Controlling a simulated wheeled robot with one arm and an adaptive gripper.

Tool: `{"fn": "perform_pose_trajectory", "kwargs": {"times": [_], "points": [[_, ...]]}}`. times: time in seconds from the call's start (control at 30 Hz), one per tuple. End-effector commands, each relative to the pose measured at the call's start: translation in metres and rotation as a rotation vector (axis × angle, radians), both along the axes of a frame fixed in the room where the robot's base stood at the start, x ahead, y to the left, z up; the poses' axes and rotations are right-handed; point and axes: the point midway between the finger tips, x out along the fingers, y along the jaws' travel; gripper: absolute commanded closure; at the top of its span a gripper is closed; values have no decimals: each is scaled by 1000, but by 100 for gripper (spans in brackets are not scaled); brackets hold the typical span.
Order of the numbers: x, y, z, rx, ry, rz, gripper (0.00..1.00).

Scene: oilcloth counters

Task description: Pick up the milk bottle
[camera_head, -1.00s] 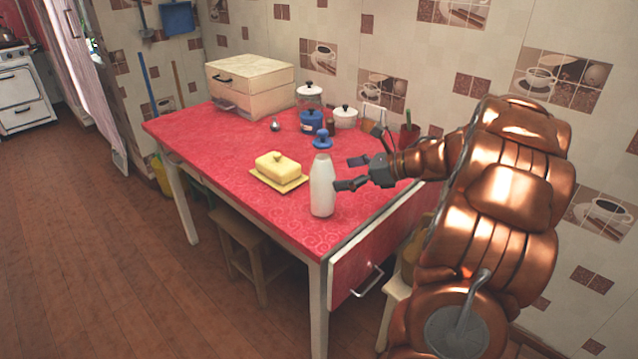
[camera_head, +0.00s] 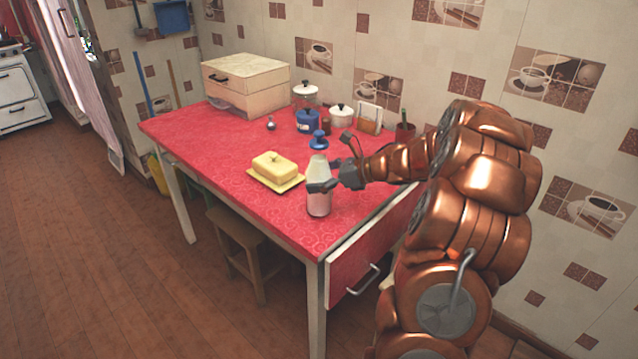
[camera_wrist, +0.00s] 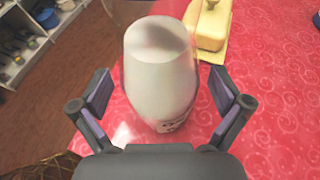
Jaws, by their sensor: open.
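The milk bottle (camera_head: 318,204) is white and stands upright on the red table near its front edge. In the wrist view the bottle (camera_wrist: 160,85) is large and lies between the two fingers. My gripper (camera_head: 328,178) is at the bottle's upper body in the head view, with one finger in front of it. In the wrist view my gripper (camera_wrist: 165,93) is open, with a finger on each side of the bottle and visible gaps on both sides.
A yellow butter dish (camera_head: 276,170) sits just left of the bottle. A blue lid-like object (camera_head: 319,140), a blue pot (camera_head: 308,122), white canisters (camera_head: 341,117) and a bread box (camera_head: 246,84) stand farther back. The table's (camera_head: 210,156) left part is clear.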

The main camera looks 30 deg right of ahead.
Motion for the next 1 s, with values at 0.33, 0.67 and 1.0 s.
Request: {"fn": "perform_pose_trajectory", "kwargs": {"times": [0.33,0.67,1.0], "points": [[0,0,0,0,0,-1,24],[0,0,0,0,0,-1,58],[0,0,0,0,0,-1,94]]}}
